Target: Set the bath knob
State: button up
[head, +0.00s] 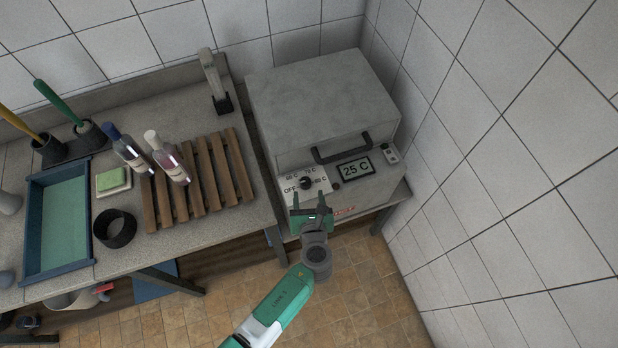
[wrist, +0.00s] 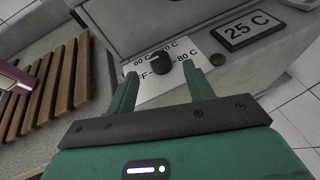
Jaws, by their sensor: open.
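The bath knob (head: 306,183) is a small black dial on a white plate marked OFF, 60 C, 70 C and 80 C, on the front of a grey bath unit (head: 315,95). In the wrist view the knob (wrist: 161,64) is just beyond the fingertips and between them in the picture. My green gripper (head: 309,198) is open and empty, in front of the panel. Its two fingers (wrist: 160,82) are wide apart and apart from the knob. I cannot tell exactly where the knob points. A display (head: 356,168) beside the plate reads 25 C.
A black handle (head: 341,147) sticks out above the panel, and a small switch (head: 391,153) is at its right. A wooden slatted rack (head: 200,180) with two bottles lies on the bench to the left. A tiled wall (head: 490,130) is close on the right.

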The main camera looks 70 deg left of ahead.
aim_at(306, 181)
jog(key=shift+s+f, duration=0.25)
jog(key=b+x, duration=0.3)
jog(key=x, duration=0.4)
jog(key=shift+f, duration=0.1)
jog(key=shift+w+a, duration=0.2)
jog(key=shift+a, duration=0.15)
jog(key=c, duration=1)
